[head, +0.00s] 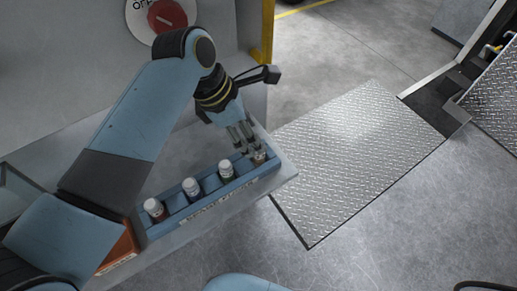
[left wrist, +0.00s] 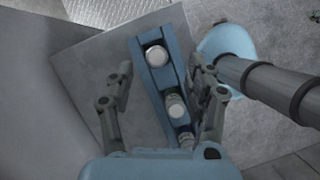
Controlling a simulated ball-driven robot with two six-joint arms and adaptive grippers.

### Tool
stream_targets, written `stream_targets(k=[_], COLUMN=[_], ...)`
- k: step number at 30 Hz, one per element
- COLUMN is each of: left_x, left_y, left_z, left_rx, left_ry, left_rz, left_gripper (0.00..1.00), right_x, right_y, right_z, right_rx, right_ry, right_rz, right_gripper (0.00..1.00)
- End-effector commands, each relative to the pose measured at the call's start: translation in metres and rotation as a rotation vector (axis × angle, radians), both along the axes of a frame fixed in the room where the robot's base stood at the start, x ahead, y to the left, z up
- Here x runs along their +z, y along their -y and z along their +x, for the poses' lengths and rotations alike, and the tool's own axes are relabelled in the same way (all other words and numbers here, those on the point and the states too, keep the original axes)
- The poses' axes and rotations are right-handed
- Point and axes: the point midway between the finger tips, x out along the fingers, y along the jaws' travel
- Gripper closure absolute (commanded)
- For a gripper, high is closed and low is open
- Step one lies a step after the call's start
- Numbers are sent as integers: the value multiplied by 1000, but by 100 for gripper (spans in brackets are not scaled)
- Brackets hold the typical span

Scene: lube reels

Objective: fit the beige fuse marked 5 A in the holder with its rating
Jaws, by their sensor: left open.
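A blue rack (head: 207,200) holds a row of white-capped fuses in the head view. They include a left one (head: 154,208), a second (head: 192,187), a third (head: 226,169) and a far-right one (head: 260,157). Their ratings are not readable, so I cannot tell which is the beige 5 A fuse. My left gripper (head: 251,151) is open, pointing down at the far-right fuse. In the left wrist view, my left gripper (left wrist: 163,76) has its fingers apart on either side of the rack, with a white-topped fuse (left wrist: 156,55) between them. My right gripper is out of view.
The rack lies along the front of a grey bench (head: 283,181). An orange-brown box (head: 118,252) is at its left end. Tread plate (head: 350,150) covers the floor to the right.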

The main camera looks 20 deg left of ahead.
Motion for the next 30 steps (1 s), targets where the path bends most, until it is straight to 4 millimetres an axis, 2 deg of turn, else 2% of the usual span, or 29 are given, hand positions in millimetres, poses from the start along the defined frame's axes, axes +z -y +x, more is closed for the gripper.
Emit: stream_targets(k=[2, 5, 12, 15, 23, 30], left_x=[-7, -14, -49, -58, -60, -60], left_y=[3, 4, 11, 14, 15, 15], left_z=[2, 3, 10, 11, 12, 12], left_rx=[-1, -1, 0, -1, -1, -1], left_ry=[0, -1, -1, 1, 1, 1], left_rz=[0, 1, 0, 2, 2, 2], left_gripper=[45, 45, 45, 45, 45, 77], right_x=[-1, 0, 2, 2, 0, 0], right_y=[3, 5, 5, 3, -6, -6], right_z=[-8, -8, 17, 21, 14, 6], right_rx=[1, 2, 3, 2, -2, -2], right_ry=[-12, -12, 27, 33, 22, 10], right_rz=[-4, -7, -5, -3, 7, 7], right_gripper=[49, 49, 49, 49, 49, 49])
